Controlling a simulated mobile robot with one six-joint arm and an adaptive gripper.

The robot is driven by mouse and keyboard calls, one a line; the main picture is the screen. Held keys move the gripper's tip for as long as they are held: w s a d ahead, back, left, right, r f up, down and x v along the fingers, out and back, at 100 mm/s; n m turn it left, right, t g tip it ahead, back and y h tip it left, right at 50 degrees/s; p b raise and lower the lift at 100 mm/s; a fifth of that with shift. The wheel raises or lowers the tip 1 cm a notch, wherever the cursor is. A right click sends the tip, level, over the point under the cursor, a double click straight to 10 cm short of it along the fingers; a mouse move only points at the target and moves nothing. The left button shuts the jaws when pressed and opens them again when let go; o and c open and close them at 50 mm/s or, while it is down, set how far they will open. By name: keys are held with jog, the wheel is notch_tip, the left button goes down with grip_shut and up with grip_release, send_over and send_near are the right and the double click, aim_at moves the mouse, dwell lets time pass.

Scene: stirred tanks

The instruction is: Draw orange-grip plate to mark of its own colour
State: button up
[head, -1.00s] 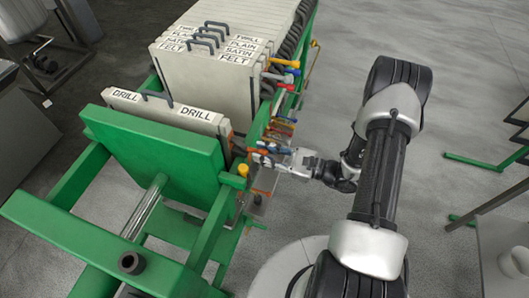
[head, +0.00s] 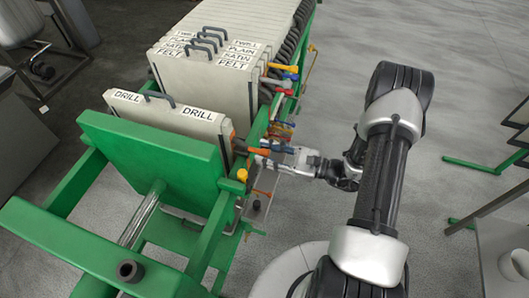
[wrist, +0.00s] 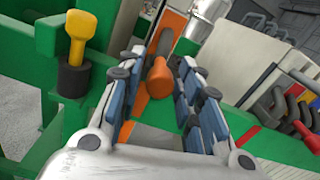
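The front pale plate labelled DRILL (head: 170,112) stands upright in the green frame, just behind the green end board. An orange grip (head: 258,151) shows at its right edge, beside my gripper (head: 268,163). In the wrist view the orange grip (wrist: 159,78) points toward me between the two blue-padded fingers of my gripper (wrist: 158,72). The fingers are apart, and I see no clear clamping on the grip. Orange surfaces (wrist: 170,38) show behind the grip and low between the fingers. I cannot tell which of these is the mark.
Behind a gap stand several more plates (head: 212,72), labelled FELT, SATIN, PLAIN and TWILL, with coloured grips (head: 282,82) along the right rail. A yellow grip (head: 242,174) stands on the near rail; it also shows in the wrist view (wrist: 80,38). Open floor (head: 340,60) lies to the right.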

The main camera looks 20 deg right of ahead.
jog(key=v, duration=1.1)
jog(key=shift+s+d, duration=0.15)
jog(key=shift+d, duration=0.05)
jog(key=s+a+r+n+g+h, duration=0.3)
jog(key=s+a+r+n+g, duration=0.1)
jog(key=a+r+n+g, duration=0.25)
jog(key=s+a+r+n+g+h, duration=0.2)
jog(key=s+a+r+n+g, duration=0.1)
jog(key=a+r+n+g, duration=0.35)
jog(key=s+d+r+n+t+h, duration=0.1)
jog(key=s+r+n+t+h, duration=0.5)
jog(key=s+r+n+h, duration=0.2)
notch_tip(320, 180, up, 3)
jog(key=shift+s+f+n+h, duration=0.2)
jog(key=shift+s+n+h, duration=0.05)
jog(key=shift+n+h, duration=0.35)
jog(key=shift+d+r+n+t, duration=0.4)
jog(key=shift+r+t, duration=0.1)
jog(key=shift+t, duration=0.1)
jog(key=shift+c, duration=0.2)
